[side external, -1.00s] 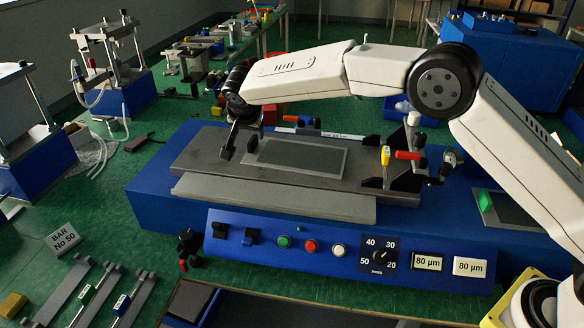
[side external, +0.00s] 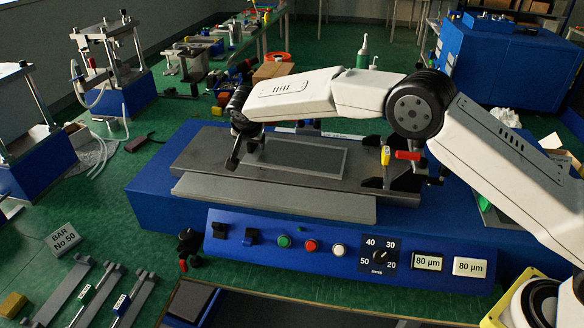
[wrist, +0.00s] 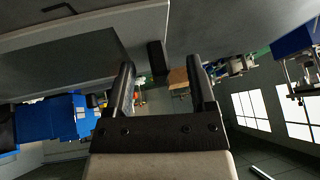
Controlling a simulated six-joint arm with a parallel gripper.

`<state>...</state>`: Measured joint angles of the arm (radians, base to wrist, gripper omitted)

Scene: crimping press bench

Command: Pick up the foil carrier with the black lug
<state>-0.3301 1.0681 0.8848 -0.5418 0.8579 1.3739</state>
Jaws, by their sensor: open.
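The foil carrier (side external: 305,158) is a flat grey rectangular plate lying on the dark bed of the blue press. Its upright black lug (wrist: 157,58) shows in the wrist view, ahead of the space between my fingers. In that view the carrier (wrist: 75,66) is a dark plate to the left of the lug. My gripper (side external: 241,154) is low over the bed at the carrier's left end, fingers pointing down. In the wrist view my gripper (wrist: 160,70) is open, with no object visibly held. Contact with the lug cannot be told.
Upright clamps with yellow (side external: 385,155) and red (side external: 408,155) handles stand at the bed's right end. The blue control panel (side external: 340,250) runs along the front. Bars (side external: 100,295) lie at the lower left. The bed left of my gripper is clear.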

